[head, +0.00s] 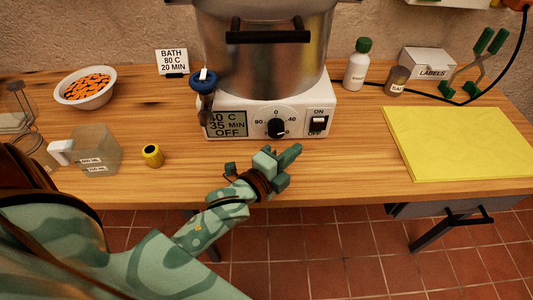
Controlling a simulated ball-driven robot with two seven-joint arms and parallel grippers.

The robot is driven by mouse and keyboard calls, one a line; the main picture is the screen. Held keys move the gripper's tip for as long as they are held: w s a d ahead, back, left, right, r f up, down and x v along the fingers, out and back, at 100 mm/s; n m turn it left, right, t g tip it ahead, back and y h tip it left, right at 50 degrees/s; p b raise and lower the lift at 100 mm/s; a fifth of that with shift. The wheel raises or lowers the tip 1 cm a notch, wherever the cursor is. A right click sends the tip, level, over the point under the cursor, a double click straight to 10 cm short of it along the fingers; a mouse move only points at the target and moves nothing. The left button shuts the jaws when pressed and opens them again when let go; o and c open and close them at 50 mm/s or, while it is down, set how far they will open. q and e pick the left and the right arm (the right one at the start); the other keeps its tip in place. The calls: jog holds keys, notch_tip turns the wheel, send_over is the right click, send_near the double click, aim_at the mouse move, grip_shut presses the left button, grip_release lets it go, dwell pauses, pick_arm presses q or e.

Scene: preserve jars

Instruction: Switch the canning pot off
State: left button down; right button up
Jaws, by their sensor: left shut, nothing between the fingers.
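The canning pot (265,60) is a large steel pot with a black handle, standing on a white heater base (240,105). The base's front has a display (227,123) that reads about "40 C, 35 MIN, OFF". A black dial (277,128) sits in the middle and a rocker switch (318,124) marked ON and OFF is at the right. My left gripper (292,153), green, is shut and empty, in front of and below the dial and switch, apart from them. My right gripper does not show.
A yellow mat (460,143) lies at the right. A white bottle (357,65), a small jar (397,80), a labels box (427,63) and green-handled tongs (481,52) stand behind it. At the left are a bowl (113,98), a measuring jug (96,150) and a yellow timer-like object (153,156).

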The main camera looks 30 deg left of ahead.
pick_arm(q)
jog(key=p+v, duration=0.1)
jog(key=v, duration=0.8)
jog(key=shift+s, duration=0.2)
